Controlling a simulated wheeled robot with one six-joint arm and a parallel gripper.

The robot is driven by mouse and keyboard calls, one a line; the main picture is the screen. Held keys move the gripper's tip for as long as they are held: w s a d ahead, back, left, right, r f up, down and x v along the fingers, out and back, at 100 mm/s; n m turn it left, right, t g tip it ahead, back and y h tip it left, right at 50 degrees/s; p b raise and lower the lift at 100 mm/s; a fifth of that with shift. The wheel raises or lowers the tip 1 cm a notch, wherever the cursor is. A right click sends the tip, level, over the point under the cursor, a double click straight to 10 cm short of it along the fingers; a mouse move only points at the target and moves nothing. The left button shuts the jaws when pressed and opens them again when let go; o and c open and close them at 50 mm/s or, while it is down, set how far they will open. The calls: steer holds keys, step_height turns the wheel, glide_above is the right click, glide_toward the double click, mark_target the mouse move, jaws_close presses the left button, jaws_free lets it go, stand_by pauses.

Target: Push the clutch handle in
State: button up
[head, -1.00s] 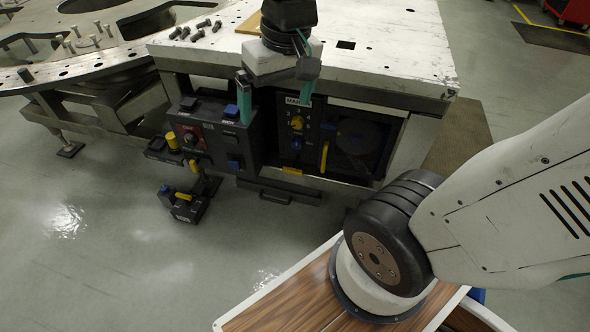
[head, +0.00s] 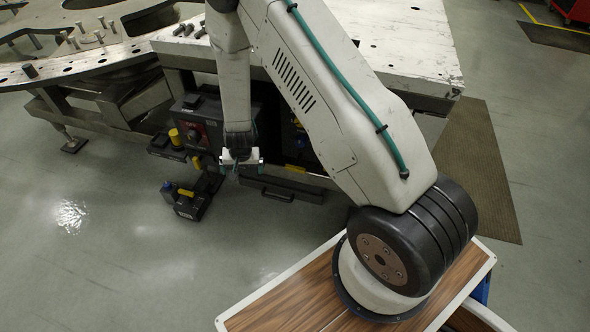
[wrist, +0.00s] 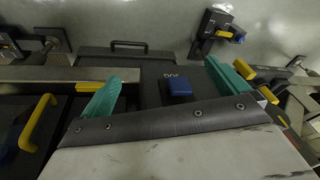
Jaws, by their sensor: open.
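My gripper (head: 241,166) is open and empty, with its teal fingers spread, in front of the dark control console (head: 204,106). It also shows in the wrist view (wrist: 163,74), with a blue button (wrist: 178,88) between the fingers, farther off. A yellow bar handle (wrist: 38,122) stands out from a dark panel at the left of the wrist view, apart from the fingers. Another yellow part (wrist: 90,86) lies close to the left finger. No readable label tells which is the clutch handle. In the head view my arm hides most of the right panel.
A black drawer handle (wrist: 128,45) sticks out low on the console. A pedal box (head: 192,203) with a yellow part stands on the floor. A yellow knob (head: 175,137) is at the console's left. The turret plate (head: 410,55) overhangs the panels. The floor in front is open.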

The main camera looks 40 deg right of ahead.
steer(key=w+d+f+m+t+h, duration=0.15)
steer(key=d+f, duration=0.25)
steer(key=f, duration=0.6)
steer(key=m+t+h, duration=0.3)
steer(key=t+h, duration=0.4)
steer(key=h, duration=0.6)
glide_toward(295, 171)
steer(key=x, duration=0.4)
steer(key=shift+y, duration=0.25)
steer(key=x, duration=0.7)
steer(key=shift+r, duration=0.2)
